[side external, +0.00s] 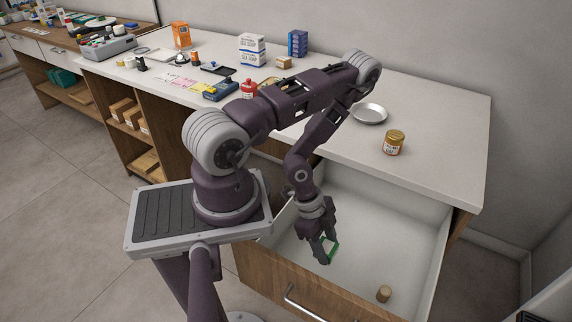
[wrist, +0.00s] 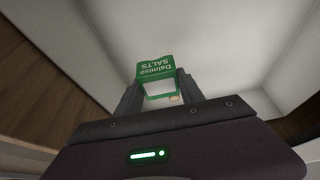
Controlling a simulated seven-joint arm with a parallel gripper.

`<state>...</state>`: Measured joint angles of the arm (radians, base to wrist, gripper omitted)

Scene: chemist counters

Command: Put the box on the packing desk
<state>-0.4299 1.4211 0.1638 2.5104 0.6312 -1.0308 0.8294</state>
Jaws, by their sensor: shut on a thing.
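The box (wrist: 155,68) is green and white with "SALTS" lettering, upside down in the wrist view. My gripper (side external: 324,252) is shut on it. In the side view only a green edge of the box (side external: 334,246) shows between the fingers; the rest is hidden. The gripper points down inside an open drawer (side external: 365,215) under the white counter. I cannot tell whether the box touches the drawer floor. The pictures do not make clear which surface is the packing desk; a white counter (side external: 440,120) stands behind the drawer.
A cork-like stub (side external: 384,294) lies in the drawer near its wooden front (side external: 275,293). A gold-lidded jar (side external: 395,143) and a round metal dish (side external: 369,114) stand on the counter above. Several boxes and tools crowd its left part. The counter's right end is clear.

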